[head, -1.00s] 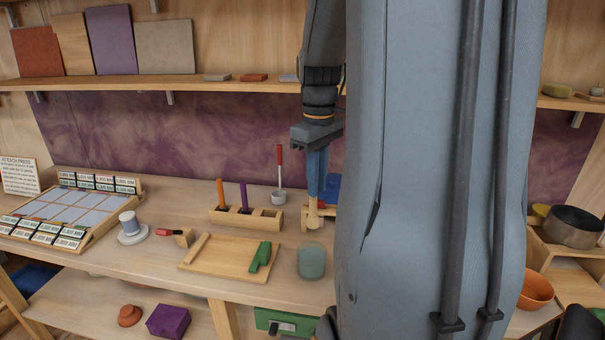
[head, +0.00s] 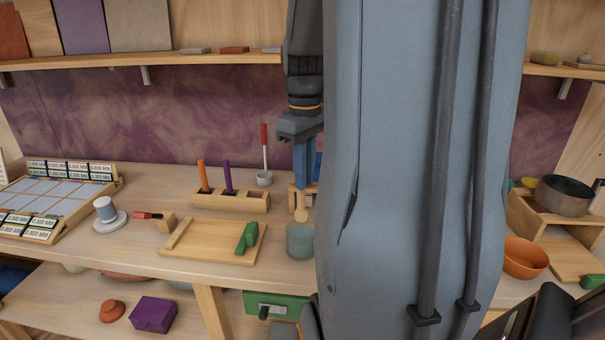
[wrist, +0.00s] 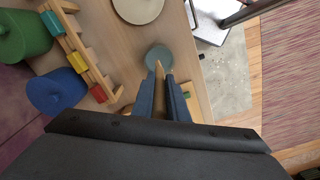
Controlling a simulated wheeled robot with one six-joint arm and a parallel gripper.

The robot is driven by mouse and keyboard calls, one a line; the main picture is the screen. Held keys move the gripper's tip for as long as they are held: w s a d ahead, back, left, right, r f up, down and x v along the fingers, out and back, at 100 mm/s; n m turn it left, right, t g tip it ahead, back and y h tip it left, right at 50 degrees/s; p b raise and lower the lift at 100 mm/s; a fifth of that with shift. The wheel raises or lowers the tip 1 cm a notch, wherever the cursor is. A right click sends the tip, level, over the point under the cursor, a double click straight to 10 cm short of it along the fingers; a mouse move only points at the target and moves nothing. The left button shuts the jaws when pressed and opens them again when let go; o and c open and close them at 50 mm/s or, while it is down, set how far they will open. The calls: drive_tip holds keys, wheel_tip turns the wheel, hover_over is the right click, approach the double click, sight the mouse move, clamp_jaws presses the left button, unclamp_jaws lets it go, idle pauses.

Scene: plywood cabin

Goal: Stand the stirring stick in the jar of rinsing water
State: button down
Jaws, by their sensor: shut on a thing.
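My gripper (head: 303,180) points down and is shut on a pale wooden stirring stick (head: 301,213). The stick's rounded lower end shows just above or at the rim of the blue-green jar of rinsing water (head: 300,245), near the front edge of the bench. In the wrist view the stick (wrist: 159,72) sticks out between the fingers (wrist: 162,92), and its end overlaps the jar (wrist: 157,53). I cannot tell whether the tip is inside the rim. The jar stands upright; my arm covers the area right of it.
A wooden board (head: 205,243) with a green object (head: 247,238) lies left of the jar. Behind it stands a wooden holder (head: 250,203) with orange and purple sticks. An orange bowl (head: 525,258) is at right.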

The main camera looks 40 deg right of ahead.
sight(304, 209)
drive_tip(key=shift+f+b, duration=0.85)
drive_tip(key=shift+f, duration=2.4)
drive_tip(key=c, duration=1.7)
unclamp_jaws()
drive_tip(key=shift+o, duration=0.2)
wheel_tip(304, 209, up, 8)
drive_tip(key=shift+b, duration=0.45)
drive_tip(key=shift+f, duration=0.1)
